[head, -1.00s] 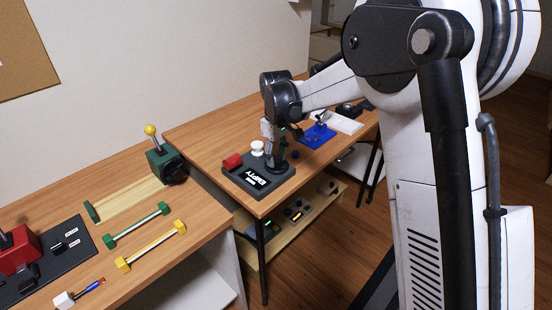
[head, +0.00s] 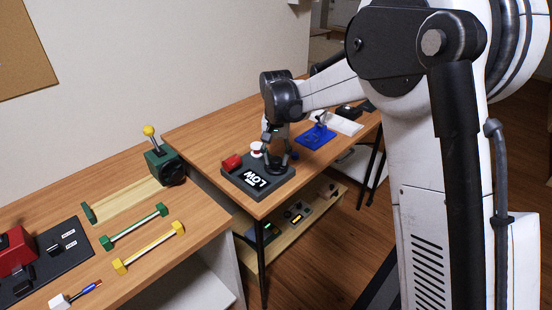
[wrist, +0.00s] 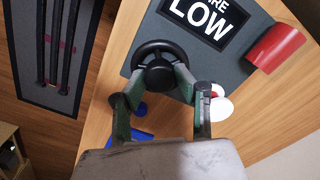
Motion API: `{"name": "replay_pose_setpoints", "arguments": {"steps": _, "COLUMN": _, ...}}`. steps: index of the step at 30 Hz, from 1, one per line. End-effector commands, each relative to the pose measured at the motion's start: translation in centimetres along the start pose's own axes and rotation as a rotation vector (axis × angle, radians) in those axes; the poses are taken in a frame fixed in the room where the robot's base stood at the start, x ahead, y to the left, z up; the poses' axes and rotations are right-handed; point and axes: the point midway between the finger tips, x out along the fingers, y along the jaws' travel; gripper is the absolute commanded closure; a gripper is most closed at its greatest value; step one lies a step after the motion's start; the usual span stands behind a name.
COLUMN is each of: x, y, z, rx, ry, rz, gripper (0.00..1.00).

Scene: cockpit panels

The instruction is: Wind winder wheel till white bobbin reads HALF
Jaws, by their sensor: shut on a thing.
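The winder base (head: 238,176) is a dark grey slab at the front corner of the middle table. Its display (head: 264,178) reads LOW, and the same word shows large in the wrist view (wrist: 209,20). The white bobbin (head: 257,148) stands upright at the back of the base; in the wrist view the bobbin (wrist: 222,108) is partly hidden by a finger. The black winder wheel (wrist: 157,54) has a round hub and rim. In the head view the gripper (head: 278,155) partly hides the wheel.
The table at left holds a green vise-like device (head: 164,164), green and yellow bars and a red box. A lower shelf (head: 300,212) is below.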

Motion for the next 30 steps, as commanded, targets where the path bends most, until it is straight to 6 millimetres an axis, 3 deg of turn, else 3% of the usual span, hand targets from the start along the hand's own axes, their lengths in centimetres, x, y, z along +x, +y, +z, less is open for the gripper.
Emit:
{"name": "replay_pose_setpoints", "arguments": {"steps": 13, "x": -0.02, "y": 0.04, "z": -0.04, "rx": 0.28, "ry": 0.001, "rz": 0.0, "gripper": 0.97}}
{"name": "replay_pose_setpoints", "arguments": {"steps": 30, "x": -0.04, "y": 0.04, "z": -0.03, "rx": 0.345, "ry": 0.001, "rz": -0.001, "gripper": 0.97}}
